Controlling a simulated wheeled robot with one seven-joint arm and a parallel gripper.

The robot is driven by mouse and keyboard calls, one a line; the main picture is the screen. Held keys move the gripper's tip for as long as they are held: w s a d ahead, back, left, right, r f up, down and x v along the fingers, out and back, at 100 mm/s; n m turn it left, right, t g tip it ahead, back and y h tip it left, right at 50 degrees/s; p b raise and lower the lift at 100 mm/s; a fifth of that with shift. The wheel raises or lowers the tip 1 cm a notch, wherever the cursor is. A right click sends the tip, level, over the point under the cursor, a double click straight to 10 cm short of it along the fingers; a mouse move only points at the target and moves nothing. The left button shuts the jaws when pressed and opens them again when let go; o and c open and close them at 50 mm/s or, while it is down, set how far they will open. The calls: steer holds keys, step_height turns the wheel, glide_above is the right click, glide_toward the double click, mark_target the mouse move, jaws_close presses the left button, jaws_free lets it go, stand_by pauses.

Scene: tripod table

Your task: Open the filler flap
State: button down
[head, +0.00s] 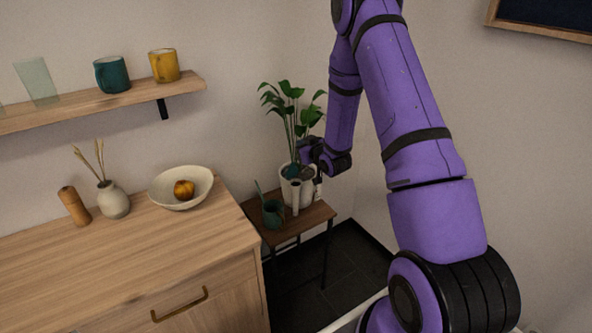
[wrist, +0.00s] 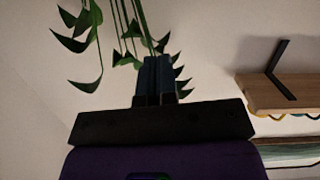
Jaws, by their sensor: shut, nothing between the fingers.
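A white plant pot (head: 286,190) with a leafy green plant (head: 291,108) stands on the small dark wooden table (head: 315,217). A pale upright tube (head: 295,198) stands at its front. I cannot make out the filler flap; a greyish rounded part (head: 308,174) by the pot is too small to identify. My gripper (head: 292,170) is at the pot's upper edge, among the lower stems, partly hidden by my wrist. In the wrist view, its fingers (wrist: 157,65) are together and empty, with stems and leaves (wrist: 85,45) around them. Contact with the pot cannot be told.
A teal watering can (head: 273,213) stands at the table's left front. The wooden cabinet (head: 120,250) at left carries a bowl (head: 181,188) and a vase (head: 113,200). A wall shelf (head: 110,103) holds cups. Walls close off the corner behind.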

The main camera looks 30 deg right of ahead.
step_height(320, 180, down, 8)
steer(key=s+d+t, duration=0.1)
steer(key=s+t, duration=0.1)
steer(key=m+t, duration=0.1)
steer(key=t, duration=0.1)
glide_toward(293, 164)
steer(key=shift+y, duration=0.3)
steer(key=w, duration=0.7)
steer(key=shift+w+r, duration=0.3)
steer(key=shift+r, duration=0.05)
steer(key=shift+w+r+g, duration=0.25)
steer(key=shift+w+g, duration=0.25)
steer(key=shift+g, duration=0.4)
steer(key=shift+w, duration=0.4)
steer(key=shift+s+r, duration=0.1)
